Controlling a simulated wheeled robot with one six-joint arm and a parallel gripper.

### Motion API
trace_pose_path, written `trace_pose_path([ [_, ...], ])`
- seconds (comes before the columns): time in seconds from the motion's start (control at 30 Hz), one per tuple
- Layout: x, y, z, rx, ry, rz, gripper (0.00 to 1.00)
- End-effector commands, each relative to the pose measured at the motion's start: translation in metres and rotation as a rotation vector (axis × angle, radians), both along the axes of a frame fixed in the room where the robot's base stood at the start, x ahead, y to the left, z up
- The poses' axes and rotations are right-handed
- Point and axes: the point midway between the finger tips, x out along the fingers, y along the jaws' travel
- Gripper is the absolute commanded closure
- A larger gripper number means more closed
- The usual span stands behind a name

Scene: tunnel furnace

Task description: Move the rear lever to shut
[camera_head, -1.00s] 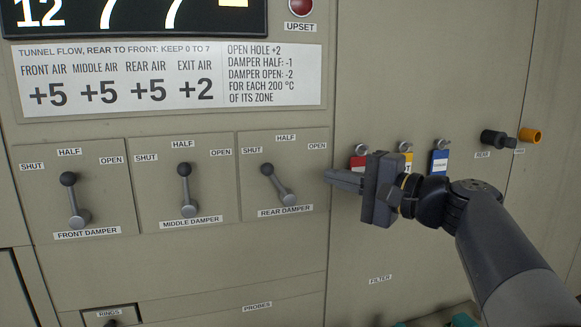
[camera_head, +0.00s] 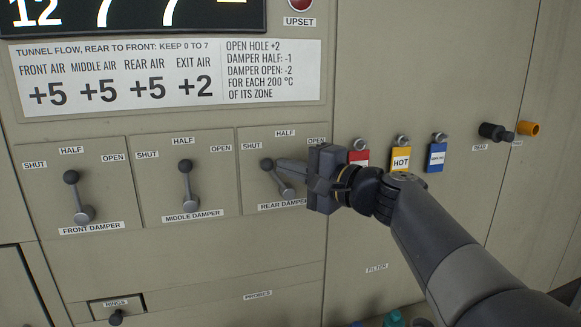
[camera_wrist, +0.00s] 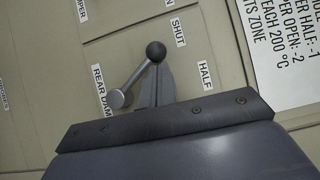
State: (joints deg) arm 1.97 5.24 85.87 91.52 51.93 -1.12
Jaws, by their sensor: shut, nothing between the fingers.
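The rear damper lever is a grey rod with a dark ball knob (camera_head: 266,164) on the right-hand damper panel. It leans up and left, pointing toward the SHUT label (camera_head: 251,146). My gripper (camera_head: 279,163) is shut and empty, with its fingertips right beside the knob on its right side. It covers part of the panel and the end of the REAR DAMPER label (camera_head: 282,206). In the wrist view the knob (camera_wrist: 156,51) sits at the tip of the closed fingers (camera_wrist: 155,88). Whether they touch it I cannot tell.
The middle damper lever (camera_head: 185,179) and front damper lever (camera_head: 76,195) stand left, both near HALF. Red (camera_head: 359,158), yellow HOT (camera_head: 401,159) and blue (camera_head: 436,157) tags hang right of my gripper. A dark knob (camera_head: 491,131) protrudes farther right. The panel below the dampers is mostly clear.

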Motion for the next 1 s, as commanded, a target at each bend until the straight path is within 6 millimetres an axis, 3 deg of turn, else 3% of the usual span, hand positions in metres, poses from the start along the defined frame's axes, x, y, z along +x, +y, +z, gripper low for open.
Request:
trace_pose_path([
  [0.33,-0.003,0.011,-0.005,-0.119,-0.037,0.002,1.00],
  [1.0,-0.004,0.014,-0.001,-0.117,-0.034,0.001,1.00],
])
